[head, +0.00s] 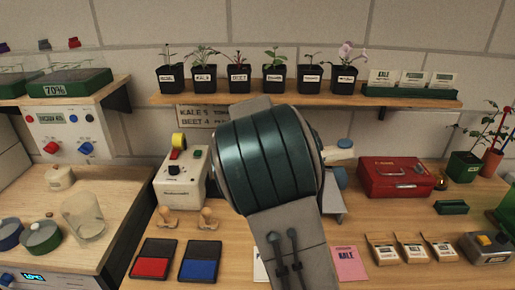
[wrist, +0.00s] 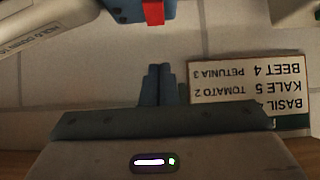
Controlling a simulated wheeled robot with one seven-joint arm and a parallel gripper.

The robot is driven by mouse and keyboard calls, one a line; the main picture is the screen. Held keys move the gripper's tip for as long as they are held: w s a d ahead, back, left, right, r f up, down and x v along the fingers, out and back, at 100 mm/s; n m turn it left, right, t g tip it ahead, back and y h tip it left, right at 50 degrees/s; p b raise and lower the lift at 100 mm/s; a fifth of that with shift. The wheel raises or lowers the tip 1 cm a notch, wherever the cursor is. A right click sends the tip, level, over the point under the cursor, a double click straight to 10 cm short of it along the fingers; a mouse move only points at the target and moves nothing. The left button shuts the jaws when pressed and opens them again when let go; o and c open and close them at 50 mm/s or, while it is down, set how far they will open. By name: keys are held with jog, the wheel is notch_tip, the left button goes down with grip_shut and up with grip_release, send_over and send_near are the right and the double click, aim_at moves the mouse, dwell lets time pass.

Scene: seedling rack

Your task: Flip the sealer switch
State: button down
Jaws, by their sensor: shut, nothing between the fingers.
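The sealer appears to be the machine mostly hidden behind my arm in the head view. Its pale arm (head: 338,154) with a blue end juts out to the right. In the wrist view, which is upside down, a pale bar with lettering (wrist: 50,25) is at the upper left. A blue block (wrist: 122,7) with a red piece (wrist: 153,12), possibly the switch, is at the top edge. My gripper (wrist: 158,70) is shut and empty, its tips apart from the red piece in the picture. In the head view my own arm hides the fingers.
A white box with red and black controls (head: 181,185) stands left of my arm. A sign (wrist: 225,82) hangs on the wall behind. A shelf (head: 290,100) of potted seedlings runs above. A red case (head: 395,178) and seed packets (head: 411,249) lie to the right; ink pads (head: 199,262) lie in front.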

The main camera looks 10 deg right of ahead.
jog(key=w+f, duration=0.1)
jog(key=f, duration=0.2)
jog(key=w+f, duration=0.1)
jog(key=shift+w+d+f, duration=0.25)
jog(key=shift+w+f, duration=0.1)
jog(key=shift+f, duration=0.5)
